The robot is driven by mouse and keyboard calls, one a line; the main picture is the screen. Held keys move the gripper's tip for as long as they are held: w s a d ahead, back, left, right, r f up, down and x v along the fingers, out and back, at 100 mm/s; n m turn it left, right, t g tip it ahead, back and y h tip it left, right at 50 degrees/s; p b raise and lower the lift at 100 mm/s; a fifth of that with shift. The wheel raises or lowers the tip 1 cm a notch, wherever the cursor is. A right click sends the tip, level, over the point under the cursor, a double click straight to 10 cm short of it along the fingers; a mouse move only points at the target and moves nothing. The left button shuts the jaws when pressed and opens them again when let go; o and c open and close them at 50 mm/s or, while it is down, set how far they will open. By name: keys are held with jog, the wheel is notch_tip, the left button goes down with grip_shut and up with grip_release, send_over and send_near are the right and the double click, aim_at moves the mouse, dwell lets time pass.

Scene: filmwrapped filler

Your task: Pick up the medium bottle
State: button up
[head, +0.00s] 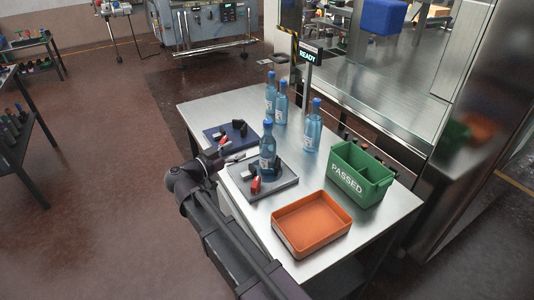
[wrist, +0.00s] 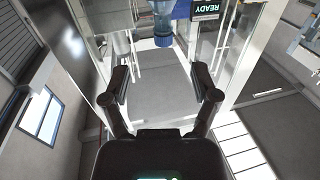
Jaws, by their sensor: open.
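Several clear blue bottles with blue caps stand upright on the steel table. One bottle (head: 267,148) stands in a grey fixture (head: 282,187) near my gripper. Two stand close together at the back, a taller one (head: 270,92) and a shorter one (head: 281,108). Another bottle (head: 312,130) stands to their right. I cannot tell for sure which is the medium one. My gripper (head: 232,157) is just left of the bottle in the fixture, empty. In the wrist view its fingers (wrist: 160,86) are spread, and a blue cap and bottle part (wrist: 163,28) appears beyond them.
A dark blue plate with a clamp (head: 225,138) lies left of the fixture. An orange tray (head: 311,222) sits at the front and a green PASSED box (head: 358,175) at the right. A READY sign (head: 311,55) stands on a post behind. Some bare steel tabletop (head: 215,110) shows.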

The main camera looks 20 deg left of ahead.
aim_at(265, 134)
jog(key=shift+x, duration=4.3)
jog(key=shift+x, duration=2.6)
jog(key=shift+w+a, duration=0.1)
jog(key=shift+a, duration=0.1)
grip_shut()
